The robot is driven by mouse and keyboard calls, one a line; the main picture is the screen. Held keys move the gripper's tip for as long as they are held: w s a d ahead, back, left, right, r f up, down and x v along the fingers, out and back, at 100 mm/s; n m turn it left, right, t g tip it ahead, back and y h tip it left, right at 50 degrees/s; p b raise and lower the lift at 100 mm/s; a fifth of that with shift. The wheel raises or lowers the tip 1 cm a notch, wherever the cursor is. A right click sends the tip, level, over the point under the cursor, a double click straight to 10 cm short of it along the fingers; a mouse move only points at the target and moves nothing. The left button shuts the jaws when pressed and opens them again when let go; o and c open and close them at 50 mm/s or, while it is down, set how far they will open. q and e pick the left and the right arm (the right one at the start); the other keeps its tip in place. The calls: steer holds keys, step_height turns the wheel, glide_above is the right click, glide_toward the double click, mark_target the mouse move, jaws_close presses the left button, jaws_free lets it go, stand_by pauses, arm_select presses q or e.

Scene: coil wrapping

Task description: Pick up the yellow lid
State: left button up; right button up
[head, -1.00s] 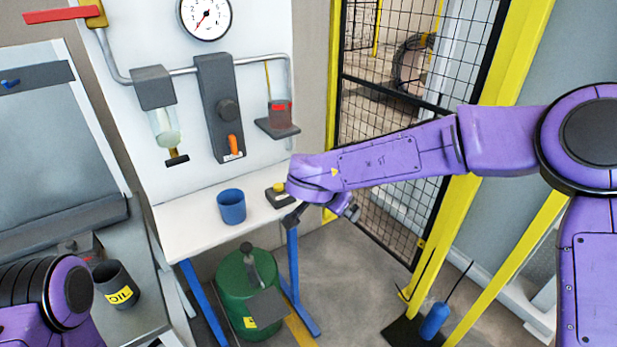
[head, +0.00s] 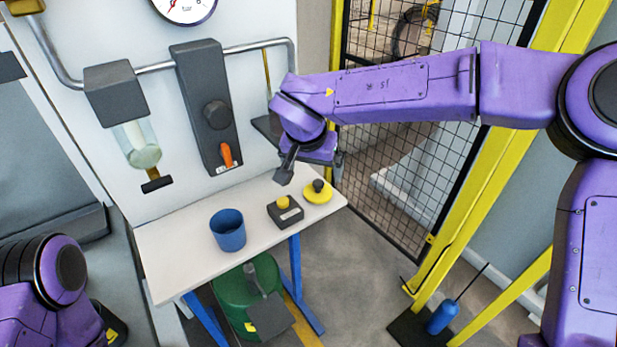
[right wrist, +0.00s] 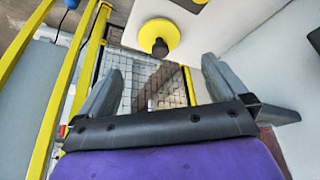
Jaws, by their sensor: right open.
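The yellow lid (head: 316,196) is a flat yellow disc with a dark knob. It lies near the right end of the white table in the head view, just right of a small dark box with a yellow button (head: 285,211). My right gripper (head: 284,174) is above the table, a little left of and above the lid in the picture, not touching it. In the right wrist view the open, empty fingers (right wrist: 162,66) point toward the lid (right wrist: 150,32), which shows beyond the tips. My left arm shows at lower left, but its gripper is out of view.
A blue cup (head: 228,232) stands on the white table (head: 185,262) left of the button box. Pipes, a dark panel with an orange lever (head: 226,155) and a hanging glass vessel are on the wall behind. A green drum (head: 232,300) is under the table. A mesh fence stands at right.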

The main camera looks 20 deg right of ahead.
mark_target(317, 185)
steer(key=x, duration=0.3)
steer(key=shift+s+d+f+p, duration=0.1)
steer(key=shift+d+f+p, duration=0.15)
steer(key=shift+p, duration=0.1)
steer(key=shift+f, duration=0.35)
steer(key=x, duration=0.4)
steer(key=p+x, duration=0.1)
steer(key=x, duration=0.1)
steer(key=shift+w+a+r, duration=0.1)
steer(key=shift+w+a, duration=0.05)
steer(key=shift+w, duration=0.1)
steer(key=shift+s, duration=0.1)
steer(key=c, duration=1.1)
steer(key=shift+o, duration=0.2)
steer(key=shift+r, duration=0.15)
